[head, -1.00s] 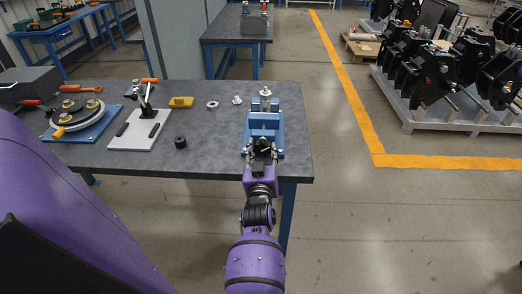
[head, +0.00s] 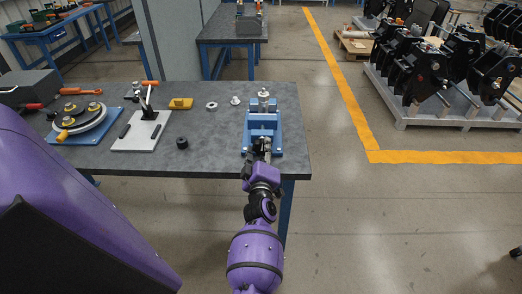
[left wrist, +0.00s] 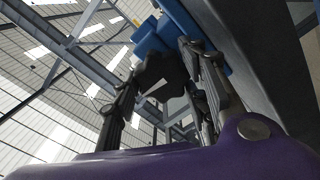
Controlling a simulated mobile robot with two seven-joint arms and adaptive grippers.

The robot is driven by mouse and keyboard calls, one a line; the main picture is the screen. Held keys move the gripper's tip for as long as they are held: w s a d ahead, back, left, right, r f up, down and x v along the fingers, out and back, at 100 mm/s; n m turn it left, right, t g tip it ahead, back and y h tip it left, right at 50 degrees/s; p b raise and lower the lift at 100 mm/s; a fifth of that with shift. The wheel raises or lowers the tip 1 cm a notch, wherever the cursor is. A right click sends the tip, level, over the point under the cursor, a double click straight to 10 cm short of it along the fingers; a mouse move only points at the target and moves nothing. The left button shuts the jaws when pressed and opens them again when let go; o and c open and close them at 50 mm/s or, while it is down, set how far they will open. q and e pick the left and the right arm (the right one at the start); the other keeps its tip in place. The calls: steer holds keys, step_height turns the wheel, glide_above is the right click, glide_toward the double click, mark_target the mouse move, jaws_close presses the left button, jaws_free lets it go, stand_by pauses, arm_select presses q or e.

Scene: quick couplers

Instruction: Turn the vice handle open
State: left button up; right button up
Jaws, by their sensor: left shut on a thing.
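A blue vice (head: 263,128) stands at the right end of the grey workbench, with a metal fitting (head: 263,100) upright at its far end. My left gripper (head: 261,150) is at the near end of the vice, shut on the vice handle. In the left wrist view, the dark handle (left wrist: 163,72) sits between the two fingers of my left gripper (left wrist: 160,95), with the blue vice body (left wrist: 165,35) behind it. The fingers hide most of the handle in the head view. My right gripper is not in view.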

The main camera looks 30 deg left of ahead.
arm_select(q)
steer(key=shift+w+r+n, duration=0.1)
steer(key=shift+r+n, duration=0.2)
steer(key=shift+n, duration=0.2)
steer(key=o, duration=1)
steer(key=shift+r, duration=0.1)
steer(key=shift+o, duration=0.5)
steer(key=shift+f, duration=0.2)
